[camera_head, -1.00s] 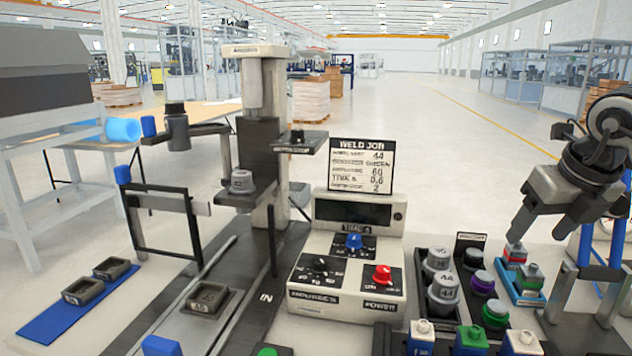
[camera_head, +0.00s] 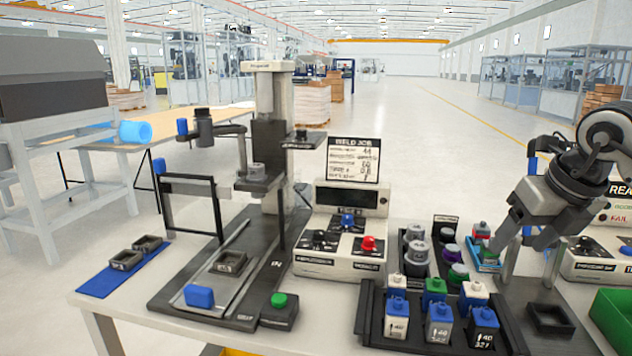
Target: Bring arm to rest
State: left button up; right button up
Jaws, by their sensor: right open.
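My right gripper (camera_head: 517,238) hangs at the right of the view, fingers pointing down and left. Its jaws are open with nothing seen between them. It is above the table, close to a small blue tray (camera_head: 485,264) with coloured pieces. Part of that tray is hidden behind the fingers. My right arm comes in from the right edge. My left gripper is not in view.
A welding station (camera_head: 270,160) stands at the centre left, with a control box (camera_head: 345,235) and a WELD JOB sign (camera_head: 353,160). A black rack (camera_head: 372,325) holds several capped bottles. A green bin (camera_head: 612,318) is at the right edge. A blue mat (camera_head: 98,284) lies at the left.

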jog(key=s+a+f+n+g+y, duration=0.1)
jog(key=a+f+y, duration=0.3)
jog(key=a, duration=0.4)
jog(key=s+a+f+n+g+y, duration=0.15)
jog(key=a+f+y, duration=0.3)
jog(key=a, duration=0.45)
jog(key=s+a+m+t+y+b, duration=0.2)
jog(key=s+a+m+t+y, duration=0.3)
jog(key=a+m+y, duration=0.5)
jog(key=d+f+m+t+h+b, duration=0.1)
jog(key=d+f+m+t+h, duration=0.2)
jog(key=f+m+t+h, duration=0.45)
jog(key=d+f+m+t+h, duration=0.3)
jog(key=f+m, duration=0.2)
jog(key=m, duration=0.6)
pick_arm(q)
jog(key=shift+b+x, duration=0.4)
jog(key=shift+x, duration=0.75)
pick_arm(e)
jog(key=s+d+f+m+g+h, duration=0.1)
jog(key=s+f+m+g+h, duration=0.2)
jog(key=s+f, duration=0.3)
jog(key=s+d+f+m+g+h, duration=0.2)
jog(key=s+f+m, duration=0.3)
jog(key=f, duration=0.5)
jog(key=shift+s+f+m+g+h, duration=0.3)
jog(key=shift+s+m+g+h, duration=0.15)
jog(key=shift+g, duration=0.45)
